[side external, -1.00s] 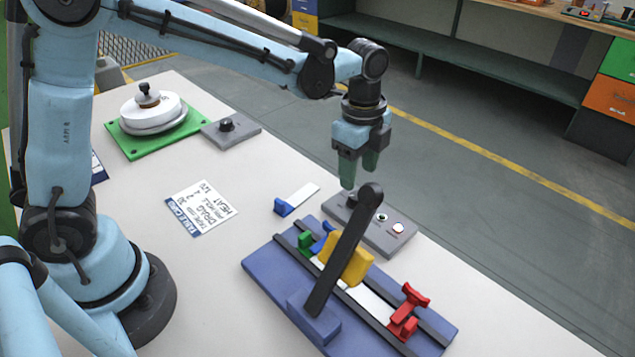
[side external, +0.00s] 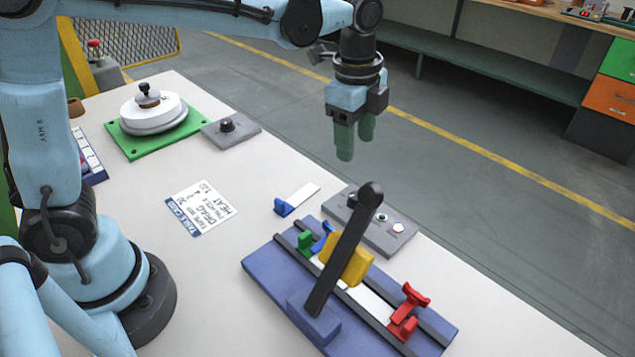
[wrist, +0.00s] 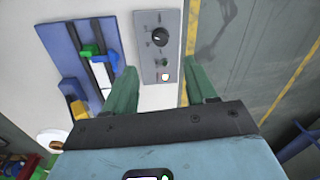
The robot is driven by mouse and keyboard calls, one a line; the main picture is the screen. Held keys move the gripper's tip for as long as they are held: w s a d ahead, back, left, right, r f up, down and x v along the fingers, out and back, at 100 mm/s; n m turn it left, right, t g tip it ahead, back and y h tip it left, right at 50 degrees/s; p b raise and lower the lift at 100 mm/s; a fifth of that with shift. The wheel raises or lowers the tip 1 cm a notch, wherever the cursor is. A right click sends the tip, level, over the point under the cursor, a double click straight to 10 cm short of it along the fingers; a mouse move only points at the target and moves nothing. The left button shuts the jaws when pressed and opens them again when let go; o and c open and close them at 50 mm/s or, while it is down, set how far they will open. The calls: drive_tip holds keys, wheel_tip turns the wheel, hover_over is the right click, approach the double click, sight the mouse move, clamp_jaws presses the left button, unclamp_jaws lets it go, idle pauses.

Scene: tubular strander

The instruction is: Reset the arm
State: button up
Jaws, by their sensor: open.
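My gripper (side external: 355,142) hangs in the air above the far edge of the table, its two green fingers pointing down. In the wrist view the fingers (wrist: 162,92) stand apart with nothing between them. Below it stands a blue fixture (side external: 270,265) with dark rails, a black lever (side external: 343,250), a yellow block (side external: 347,262), a red clamp (side external: 408,312), and small green (side external: 305,243) and blue (side external: 323,240) pieces. A grey control box (side external: 380,230) with a knob and buttons sits behind the fixture; it also shows in the wrist view (wrist: 150,20).
A round white disc (side external: 150,112) on a green plate (side external: 125,143) and a grey knob box (side external: 245,136) stand at the far left.

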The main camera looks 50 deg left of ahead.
drive_tip(key=s+a+f+n+t, duration=0.1)
drive_tip(key=s+a+n+t, duration=0.5)
drive_tip(key=n, duration=1)
drive_tip(key=s+a, duration=0.3)
drive_tip(key=s, duration=0.3)
drive_tip(key=shift+a, duration=0.35)
